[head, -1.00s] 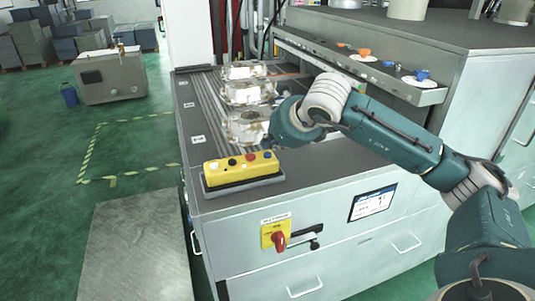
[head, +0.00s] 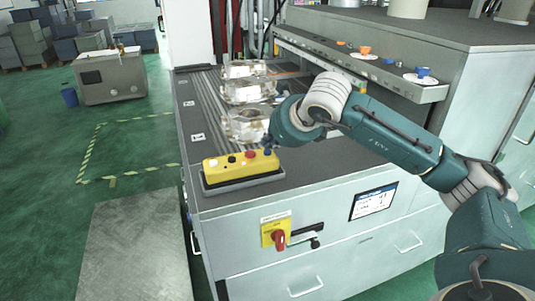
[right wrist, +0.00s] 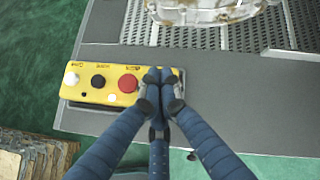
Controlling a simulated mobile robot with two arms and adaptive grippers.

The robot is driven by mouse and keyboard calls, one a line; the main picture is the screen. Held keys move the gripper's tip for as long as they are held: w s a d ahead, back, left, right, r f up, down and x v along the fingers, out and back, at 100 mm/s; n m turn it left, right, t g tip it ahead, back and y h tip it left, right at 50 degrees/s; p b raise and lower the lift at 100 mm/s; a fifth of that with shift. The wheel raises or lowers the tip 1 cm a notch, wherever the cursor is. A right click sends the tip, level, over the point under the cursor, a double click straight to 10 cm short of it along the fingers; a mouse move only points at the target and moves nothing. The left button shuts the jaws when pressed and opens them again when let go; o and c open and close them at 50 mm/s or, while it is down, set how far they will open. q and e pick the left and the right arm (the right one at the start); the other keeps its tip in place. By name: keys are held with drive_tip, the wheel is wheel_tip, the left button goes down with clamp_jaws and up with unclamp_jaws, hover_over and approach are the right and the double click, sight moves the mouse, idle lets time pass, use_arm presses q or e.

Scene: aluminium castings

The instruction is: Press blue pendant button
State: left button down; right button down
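The yellow pendant (head: 240,171) lies in a grey holder on the front corner of the machine top. It bears a row of buttons: white, black, red (head: 250,154) and, at the right end, blue (head: 267,152). My right gripper (head: 268,141) points down just above the blue button. In the right wrist view my right gripper's fingertips (right wrist: 160,75) are together and cover the pendant's (right wrist: 110,98) right end, beside the red button (right wrist: 127,83). The blue button is hidden there, so contact cannot be told. My left gripper is not in view.
Aluminium castings (head: 245,122) stand in a row on the ribbed conveyor, close behind my right gripper. A red rotary switch (head: 279,240) and a small screen (head: 373,202) are on the cabinet front. A shelf (head: 340,56) with coloured parts runs behind my arm.

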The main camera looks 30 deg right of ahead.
sight(269, 152)
drive_tip(key=shift+f+b, duration=0.45)
drive_tip(key=shift+b, duration=0.05)
idle(0.8)
drive_tip(key=shift+r, duration=0.1)
drive_tip(key=shift+r+p, duration=0.45)
drive_tip(key=shift+r, duration=0.3)
drive_tip(key=shift+r, duration=0.1)
wheel_tip(269, 152, up, 5)
drive_tip(key=p, duration=0.3)
idle(1.0)
